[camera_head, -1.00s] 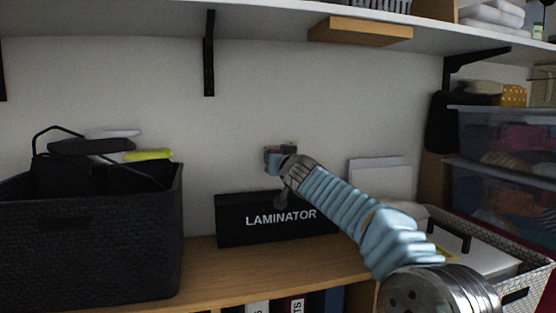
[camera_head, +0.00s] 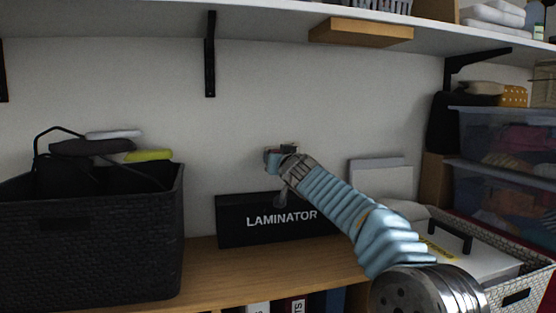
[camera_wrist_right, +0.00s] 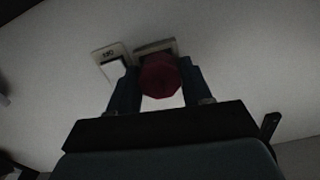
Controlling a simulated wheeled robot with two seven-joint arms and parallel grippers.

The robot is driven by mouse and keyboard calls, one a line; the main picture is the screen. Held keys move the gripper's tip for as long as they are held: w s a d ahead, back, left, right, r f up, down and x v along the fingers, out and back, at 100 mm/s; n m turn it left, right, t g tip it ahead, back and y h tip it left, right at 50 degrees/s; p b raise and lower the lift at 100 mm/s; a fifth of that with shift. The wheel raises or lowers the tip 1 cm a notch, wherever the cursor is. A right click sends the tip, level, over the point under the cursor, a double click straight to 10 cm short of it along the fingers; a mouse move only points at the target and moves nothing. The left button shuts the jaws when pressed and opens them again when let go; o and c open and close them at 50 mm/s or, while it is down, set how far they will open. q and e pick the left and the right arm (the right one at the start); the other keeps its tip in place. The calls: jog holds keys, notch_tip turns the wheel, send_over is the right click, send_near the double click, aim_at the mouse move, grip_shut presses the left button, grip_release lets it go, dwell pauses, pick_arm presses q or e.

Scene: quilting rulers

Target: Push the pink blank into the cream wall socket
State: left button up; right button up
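The pink blank (camera_wrist_right: 161,77) looks dark red in the dim right wrist view. It sits between the two fingers of my right gripper (camera_wrist_right: 160,88), which are closed on its sides. The wall socket (camera_wrist_right: 156,46) is directly behind the blank, which covers much of it. I cannot tell whether blank and socket touch. In the head view my right gripper (camera_head: 280,156) is up against the back wall, above the laminator box, and hides most of the socket there. My left gripper is in neither view.
A switch plate (camera_wrist_right: 110,62) is on the wall just left of the socket. Below my gripper stands a black laminator box (camera_head: 275,216) on the wooden shelf (camera_head: 260,271). A black basket (camera_head: 90,240) stands at left, and a white shelf (camera_head: 250,22) runs overhead.

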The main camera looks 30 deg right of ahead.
jog(key=o, duration=0.4)
jog(key=shift+s+f, duration=0.1)
jog(key=shift+s, duration=0.05)
jog(key=b+v, duration=0.8)
jog(key=v, duration=0.5)
jog(key=shift+s, duration=0.25)
jog(key=shift+a, duration=0.1)
